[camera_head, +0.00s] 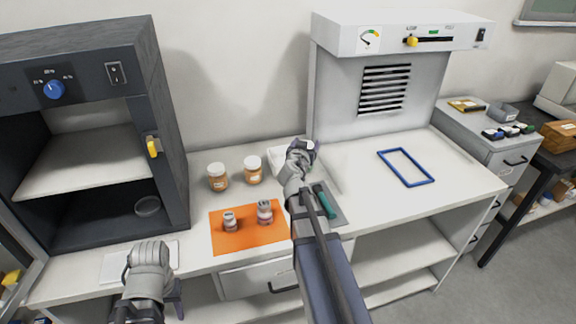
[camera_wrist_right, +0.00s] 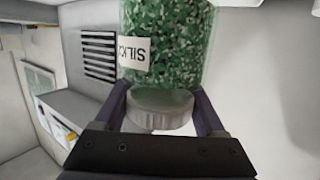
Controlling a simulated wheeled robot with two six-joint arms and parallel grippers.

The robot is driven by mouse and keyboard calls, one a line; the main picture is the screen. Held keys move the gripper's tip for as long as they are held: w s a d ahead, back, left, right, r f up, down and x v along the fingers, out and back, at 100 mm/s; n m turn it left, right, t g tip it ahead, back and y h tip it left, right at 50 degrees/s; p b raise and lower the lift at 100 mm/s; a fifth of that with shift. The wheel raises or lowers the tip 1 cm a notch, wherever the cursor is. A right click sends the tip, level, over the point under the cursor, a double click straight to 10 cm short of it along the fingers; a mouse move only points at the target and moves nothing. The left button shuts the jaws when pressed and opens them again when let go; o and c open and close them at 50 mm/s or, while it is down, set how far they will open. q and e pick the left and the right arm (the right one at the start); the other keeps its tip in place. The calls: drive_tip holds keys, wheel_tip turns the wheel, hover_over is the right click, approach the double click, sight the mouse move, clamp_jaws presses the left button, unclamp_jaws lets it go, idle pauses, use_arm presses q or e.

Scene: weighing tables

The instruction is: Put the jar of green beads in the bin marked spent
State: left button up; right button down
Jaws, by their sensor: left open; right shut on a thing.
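The jar of green beads (camera_wrist_right: 172,38) fills the top of the right wrist view. It is clear, with green and pale grains, a white label reading "SILI…" upside down and a grey lid. My right gripper (camera_wrist_right: 160,108) is shut on it around the lid. In the head view my right gripper (camera_head: 308,147) is above the bench, in front of the white hood, and mostly hides the jar. My left gripper (camera_head: 150,262) is at the lower left, over the bench's front edge, with nothing seen in it. I see no readable bin marked spent.
An orange mat (camera_head: 248,238) holds two small jars. Two orange-filled jars (camera_head: 217,178) (camera_head: 253,169) stand behind it. A dark oven (camera_head: 150,100) stands open at left. A blue frame (camera_head: 405,167) lies on clear bench under the hood (camera_head: 400,35). A green-handled tool (camera_head: 324,201) lies beside my right arm.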

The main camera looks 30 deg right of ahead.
drive_tip(key=w+d+m+g+h, duration=0.1)
drive_tip(key=w+d, duration=0.1)
drive_tip(key=w, duration=0.6)
drive_tip(key=w+d+m+g+h, duration=0.2)
drive_tip(key=w, duration=0.5)
wheel_tip(320, 180, down, 7)
drive_tip(key=b, duration=0.7)
drive_tip(key=shift+s+f, duration=0.1)
wheel_tip(320, 180, down, 4)
drive_tip(key=b, duration=0.3)
drive_tip(key=shift+r+b, duration=0.2)
drive_tip(key=shift+b, duration=0.2)
drive_tip(key=shift+f, duration=0.15)
unclamp_jaws()
